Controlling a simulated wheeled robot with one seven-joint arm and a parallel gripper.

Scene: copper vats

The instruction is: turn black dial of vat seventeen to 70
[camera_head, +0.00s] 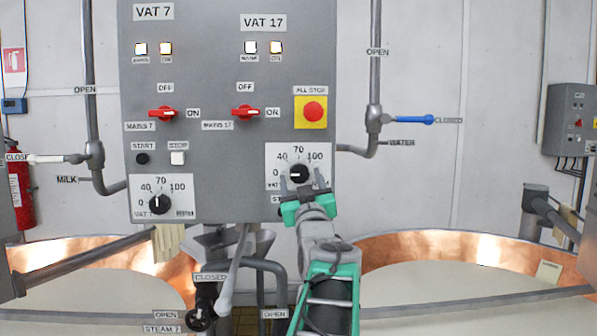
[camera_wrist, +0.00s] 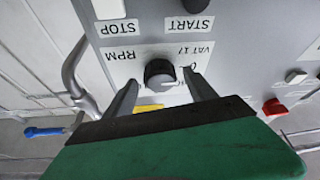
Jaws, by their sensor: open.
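The black dial of vat 17 (camera_head: 299,173) sits on a white scale plate (camera_head: 285,153) at the lower right of the grey panel. Its white mark points left, toward 0; 70 is at the top of the scale. My gripper (camera_head: 301,184) is open in front of the dial, just below it in the head view. In the wrist view, which is upside down, the dial (camera_wrist: 159,73) shows between and beyond the two fingers (camera_wrist: 162,88), with a gap on each side. I cannot tell how far the fingertips are from the plate. Nothing is held.
The vat 7 dial (camera_head: 157,204) is at the panel's lower left. A red switch (camera_head: 246,112) and a red stop button (camera_head: 314,111) are above the vat 17 dial. A pipe with a blue handle (camera_head: 412,120) stands to the right. Copper vats (camera_head: 485,247) lie below.

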